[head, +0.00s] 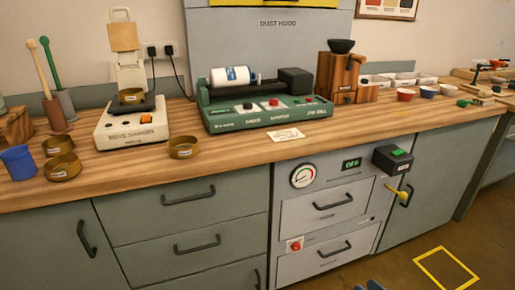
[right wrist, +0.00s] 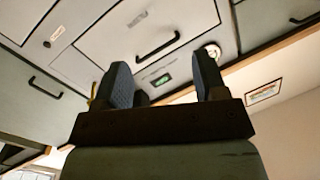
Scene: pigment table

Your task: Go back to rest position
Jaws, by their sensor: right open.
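My right gripper (head: 368,285) shows only as dark blue fingertips at the bottom edge of the head view, low in front of the grey cabinet. In the right wrist view its two blue-padded fingers (right wrist: 165,82) stand apart with nothing between them. Cabinet drawer fronts (right wrist: 140,30) fill the background beyond them. My left gripper is not in view.
The wooden worktop (head: 230,150) carries a sieve shaker (head: 132,125), a green roller machine (head: 265,115) with a white bottle (head: 230,76), brass sieves (head: 183,147) and a blue cup (head: 18,162). A yellow handle (head: 396,191) sticks out from the cabinet. Floor at right is clear.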

